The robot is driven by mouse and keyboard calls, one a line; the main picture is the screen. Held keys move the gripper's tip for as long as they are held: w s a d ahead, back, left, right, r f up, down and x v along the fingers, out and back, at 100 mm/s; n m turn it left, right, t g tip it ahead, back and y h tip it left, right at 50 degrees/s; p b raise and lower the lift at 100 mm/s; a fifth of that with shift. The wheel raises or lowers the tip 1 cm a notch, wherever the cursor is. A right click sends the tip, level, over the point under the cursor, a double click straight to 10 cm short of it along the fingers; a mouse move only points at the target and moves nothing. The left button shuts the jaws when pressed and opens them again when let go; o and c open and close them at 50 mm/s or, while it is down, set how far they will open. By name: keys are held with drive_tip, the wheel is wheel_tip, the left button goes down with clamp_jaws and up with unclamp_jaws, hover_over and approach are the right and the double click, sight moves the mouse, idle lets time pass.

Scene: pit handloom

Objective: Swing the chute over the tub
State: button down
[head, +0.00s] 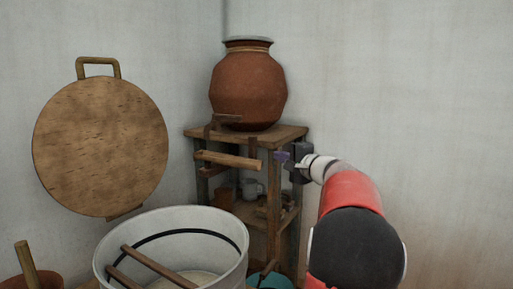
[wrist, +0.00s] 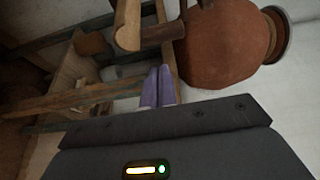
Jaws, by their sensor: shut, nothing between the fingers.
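A light wooden bar that looks like the chute (head: 228,159) lies roughly level across the front of the wooden stand, just below its top. In the head view it appears above and behind the far rim of the white tub (head: 240,240); I cannot tell whether any of it overhangs the tub. My gripper (head: 281,156) is shut and empty, just right of the bar's right end, with a small gap in the picture. In the wrist view the purple fingertips (wrist: 157,88) are together, and a rounded wooden end (wrist: 128,30), probably the chute's, shows beyond them.
A big clay pot (head: 248,88) stands on the wooden stand (head: 290,134), close to my gripper. Cups sit on the stand's lower shelf. Two wooden sticks (head: 160,262) lie across the tub. A round wooden lid (head: 100,145) is at the left wall. The right side is clear.

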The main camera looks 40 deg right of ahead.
drive_tip(key=shift+d, duration=0.15)
drive_tip(key=w+p, duration=0.3)
drive_tip(key=w, duration=0.7)
drive_tip(key=shift+s+f+b, duration=0.1)
drive_tip(key=shift+s+b, duration=0.05)
drive_tip(key=shift+b, duration=0.35)
